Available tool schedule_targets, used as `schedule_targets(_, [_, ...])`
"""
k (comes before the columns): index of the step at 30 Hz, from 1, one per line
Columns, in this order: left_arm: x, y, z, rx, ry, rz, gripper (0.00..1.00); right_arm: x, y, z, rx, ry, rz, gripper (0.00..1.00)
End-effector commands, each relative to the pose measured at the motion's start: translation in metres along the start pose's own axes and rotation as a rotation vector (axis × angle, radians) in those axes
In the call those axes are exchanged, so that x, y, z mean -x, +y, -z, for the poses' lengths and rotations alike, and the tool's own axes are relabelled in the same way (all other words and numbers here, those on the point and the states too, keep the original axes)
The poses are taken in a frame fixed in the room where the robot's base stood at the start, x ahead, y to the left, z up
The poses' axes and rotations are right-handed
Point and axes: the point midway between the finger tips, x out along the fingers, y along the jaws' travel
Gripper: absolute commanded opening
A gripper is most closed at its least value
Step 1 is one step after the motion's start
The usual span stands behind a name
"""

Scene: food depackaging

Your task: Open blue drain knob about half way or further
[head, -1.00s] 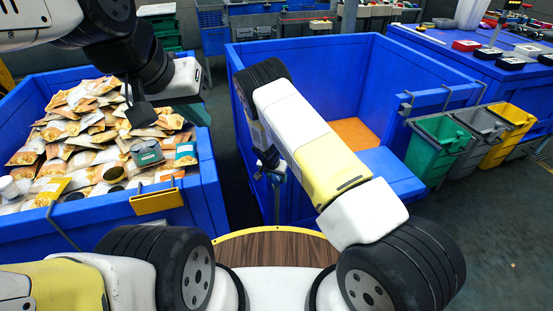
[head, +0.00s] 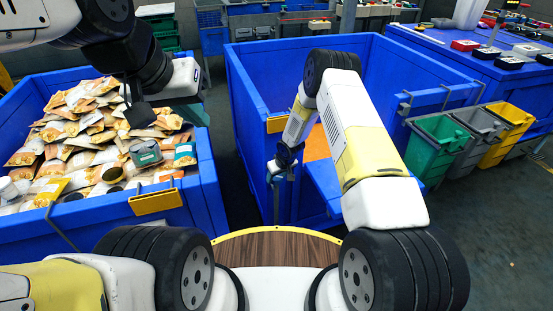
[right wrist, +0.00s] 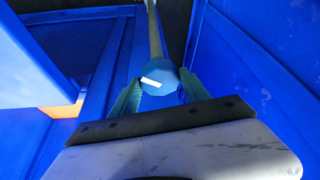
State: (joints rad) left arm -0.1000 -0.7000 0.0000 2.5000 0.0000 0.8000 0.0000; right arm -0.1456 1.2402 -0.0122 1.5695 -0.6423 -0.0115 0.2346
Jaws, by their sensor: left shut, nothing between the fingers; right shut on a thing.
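The blue drain knob (right wrist: 158,76) is a round blue disc with a short white mark on its face, at the end of a thin pipe. The white mark is slightly tilted, its right end lower. In the right wrist view, the green fingers of my right gripper (right wrist: 157,90) are shut on the knob from both sides. In the head view, my right gripper (head: 283,166) is at the near left corner of the right blue bin, where the knob itself is not clearly visible. My left gripper (head: 140,113) is shut and empty above the packages.
The right blue bin (head: 250,90) has an orange patch on its floor. The left blue bin (head: 208,190) holds many food packages, with a yellow handle (head: 156,202) on its near side. Green, grey and yellow small bins (head: 437,148) stand at the right.

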Motion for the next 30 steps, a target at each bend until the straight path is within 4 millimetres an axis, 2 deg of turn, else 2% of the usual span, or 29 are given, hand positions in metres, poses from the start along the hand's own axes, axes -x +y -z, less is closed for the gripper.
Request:
schedule_targets(18, [0.0, 0.0, 0.0, 0.0, 0.0, 0.0, 0.0, -0.0009, 0.0055, 0.0013, 0.52, 0.002, 0.218, 0.13])
schedule_targets(30, [0.0, 0.0, 0.0, 0.0, 0.0, 0.0, 0.0, -0.0015, 0.0063, 0.0017, 0.749, -0.001, 0.309, 0.13])
